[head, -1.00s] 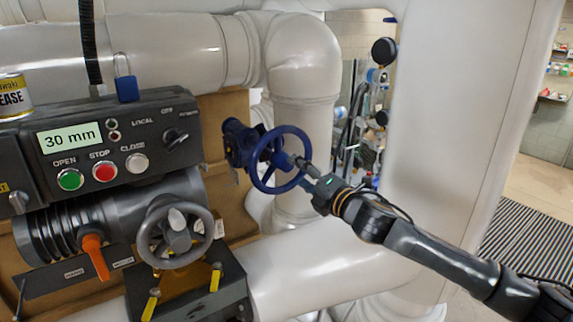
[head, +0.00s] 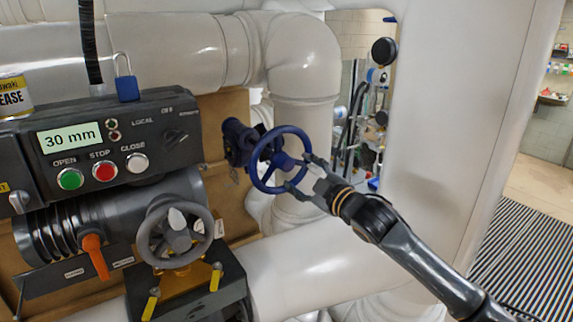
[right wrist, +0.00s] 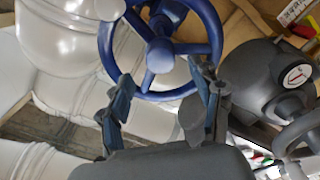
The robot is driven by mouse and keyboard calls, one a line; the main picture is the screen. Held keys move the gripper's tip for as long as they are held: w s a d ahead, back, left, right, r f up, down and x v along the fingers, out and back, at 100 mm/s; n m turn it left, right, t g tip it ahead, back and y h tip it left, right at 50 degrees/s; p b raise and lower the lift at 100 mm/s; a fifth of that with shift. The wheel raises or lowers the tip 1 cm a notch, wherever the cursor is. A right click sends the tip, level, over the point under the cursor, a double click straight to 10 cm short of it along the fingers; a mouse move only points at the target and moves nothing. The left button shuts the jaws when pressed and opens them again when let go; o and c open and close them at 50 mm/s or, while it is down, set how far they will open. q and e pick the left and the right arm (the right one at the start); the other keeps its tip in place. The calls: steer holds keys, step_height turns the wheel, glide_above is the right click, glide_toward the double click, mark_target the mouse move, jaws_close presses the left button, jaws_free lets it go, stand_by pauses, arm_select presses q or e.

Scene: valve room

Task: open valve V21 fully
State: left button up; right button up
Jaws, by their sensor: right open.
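A blue handwheel (head: 281,132) on a blue valve body (head: 238,143) stands out from the tan panel, right of the control box. No V21 tag is readable on it. My right gripper (head: 301,174) is open at the wheel's right and lower rim, with its fingers spread. In the right wrist view, the open gripper (right wrist: 160,97) has one finger on each side, just below the wheel's hub and lower rim (right wrist: 166,95). Nothing is clearly held between the fingers; contact with the rim cannot be told. My left gripper is not in view.
A control box (head: 150,125) reads 30 mm and has several buttons and a blue padlock (head: 127,88). Below it are a grey handwheel (head: 176,234) and an orange lever (head: 96,257). Thick white pipes (head: 300,60) run behind and below the blue wheel.

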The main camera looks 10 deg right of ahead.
mark_target(289, 164)
steer(key=shift+x, duration=3.05)
steer(key=shift+r, duration=0.1)
steer(key=shift+s, duration=0.1)
